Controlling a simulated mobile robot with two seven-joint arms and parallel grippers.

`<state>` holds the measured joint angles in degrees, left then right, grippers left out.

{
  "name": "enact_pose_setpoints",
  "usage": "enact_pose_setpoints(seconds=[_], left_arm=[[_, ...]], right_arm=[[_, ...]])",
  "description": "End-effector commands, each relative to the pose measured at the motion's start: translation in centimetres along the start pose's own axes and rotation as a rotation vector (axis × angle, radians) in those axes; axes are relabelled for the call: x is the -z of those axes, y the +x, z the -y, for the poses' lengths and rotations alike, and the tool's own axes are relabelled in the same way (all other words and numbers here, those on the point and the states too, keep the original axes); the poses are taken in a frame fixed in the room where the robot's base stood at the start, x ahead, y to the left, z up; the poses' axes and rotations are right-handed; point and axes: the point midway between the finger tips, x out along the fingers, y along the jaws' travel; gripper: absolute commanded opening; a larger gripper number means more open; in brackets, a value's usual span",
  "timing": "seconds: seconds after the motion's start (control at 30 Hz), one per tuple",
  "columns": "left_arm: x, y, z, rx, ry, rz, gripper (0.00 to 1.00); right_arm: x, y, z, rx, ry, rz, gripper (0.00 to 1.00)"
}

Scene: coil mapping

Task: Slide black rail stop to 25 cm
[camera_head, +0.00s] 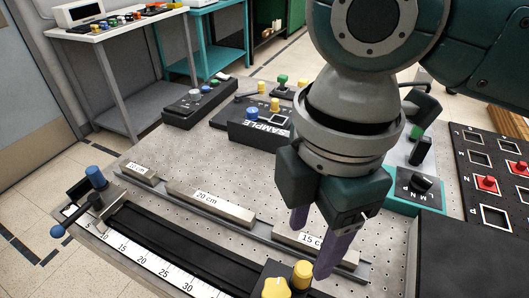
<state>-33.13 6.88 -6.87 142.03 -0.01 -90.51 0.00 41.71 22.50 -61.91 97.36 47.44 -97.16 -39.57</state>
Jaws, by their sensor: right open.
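A black rail (165,242) runs from the left towards the bottom middle, with a white number scale (153,266) along its near side. A black block with two yellow knobs (302,272) is at the rail's lower right, partly cut off by the bottom edge. A black end piece with a blue knob (95,177) and a blue-tipped lever (57,231) is at the low-number end. I cannot tell for sure which piece is the rail stop. My right gripper (314,242) points down, open and empty, its purple fingers near the yellow knobs. My left gripper is out of view.
Gauge bars marked 10 cm (138,171), 20 cm (210,203) and 15 cm (316,245) lie behind the rail. Black control boxes (195,103) stand farther back. A red-knob panel (490,165) is at right. The perforated plate (175,155) is bare at left.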

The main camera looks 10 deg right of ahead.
Motion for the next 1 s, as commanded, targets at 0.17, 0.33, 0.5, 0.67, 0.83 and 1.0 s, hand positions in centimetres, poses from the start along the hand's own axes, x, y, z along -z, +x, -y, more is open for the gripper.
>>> enact_pose_setpoints(seconds=[0.17,0.33,0.5,0.67,0.83,1.0], left_arm=[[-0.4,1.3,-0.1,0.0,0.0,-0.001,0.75],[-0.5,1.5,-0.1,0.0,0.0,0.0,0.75],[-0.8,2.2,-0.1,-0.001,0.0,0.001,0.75],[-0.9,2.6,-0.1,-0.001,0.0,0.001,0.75],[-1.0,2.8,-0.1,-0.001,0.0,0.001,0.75],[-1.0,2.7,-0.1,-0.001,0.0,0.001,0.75]], right_arm=[[-0.9,1.6,-0.4,0.011,-0.021,0.028,0.61],[-0.9,4.1,-0.2,0.014,-0.021,0.028,0.61],[-1.0,7.5,-0.2,0.013,-0.02,0.027,0.61],[-1.0,9.8,-0.2,0.011,-0.022,0.027,0.61],[-1.1,10.8,-0.2,0.009,-0.021,0.026,0.61],[-1.1,10.8,-0.2,0.008,-0.022,0.026,0.61]])
